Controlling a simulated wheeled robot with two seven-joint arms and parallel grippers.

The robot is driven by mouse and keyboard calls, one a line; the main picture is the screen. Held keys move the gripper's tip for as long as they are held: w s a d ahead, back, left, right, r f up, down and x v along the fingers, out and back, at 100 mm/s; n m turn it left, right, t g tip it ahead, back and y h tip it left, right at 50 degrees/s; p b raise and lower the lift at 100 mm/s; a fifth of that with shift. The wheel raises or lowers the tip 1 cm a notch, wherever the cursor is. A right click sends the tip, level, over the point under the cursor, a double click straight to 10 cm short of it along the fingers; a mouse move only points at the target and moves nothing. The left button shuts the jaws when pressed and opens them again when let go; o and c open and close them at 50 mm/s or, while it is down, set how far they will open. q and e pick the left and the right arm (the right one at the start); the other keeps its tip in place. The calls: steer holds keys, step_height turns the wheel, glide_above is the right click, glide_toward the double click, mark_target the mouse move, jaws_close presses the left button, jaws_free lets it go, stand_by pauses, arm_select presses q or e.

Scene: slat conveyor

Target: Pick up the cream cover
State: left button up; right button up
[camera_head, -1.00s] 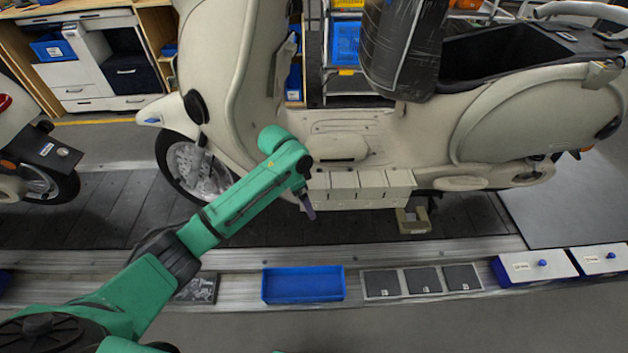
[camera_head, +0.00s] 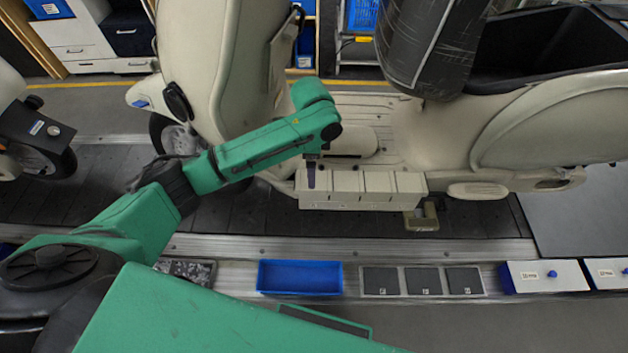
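A cream scooter (camera_head: 215,60) stands on the slat conveyor. A cream rounded panel (camera_head: 358,141) lies on its footboard, and a cream oval cover piece (camera_head: 477,191) is on its lower side, to the right. I cannot tell which is the cream cover of the task. My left gripper (camera_head: 311,176) points down at the left end of a cream sectioned box (camera_head: 360,188) along the scooter's near side, left of both pieces. Only a narrow dark finger shows below my wrist; its opening and any contact are unclear. My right gripper is not in view.
A blue tray (camera_head: 300,278), several dark square pads (camera_head: 423,281) and white-fronted blue boxes (camera_head: 545,276) line the conveyor's near edge. A black wrapped bundle (camera_head: 428,45) hangs over the footboard's right side. A second scooter (camera_head: 35,130) stands at the left.

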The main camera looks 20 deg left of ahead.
arm_select(q)
step_height(320, 180, down, 6)
steer(key=shift+w+d+r+p, duration=0.15)
steer(key=shift+r+p, duration=0.1)
steer(key=shift+p, duration=0.2)
steer(key=shift+f, duration=0.15)
steer(key=shift+c, duration=0.9)
steer(key=c, duration=1.2)
step_height(320, 180, up, 10)
steer(key=shift+r+b, duration=0.1)
steer(key=shift+b, duration=0.3)
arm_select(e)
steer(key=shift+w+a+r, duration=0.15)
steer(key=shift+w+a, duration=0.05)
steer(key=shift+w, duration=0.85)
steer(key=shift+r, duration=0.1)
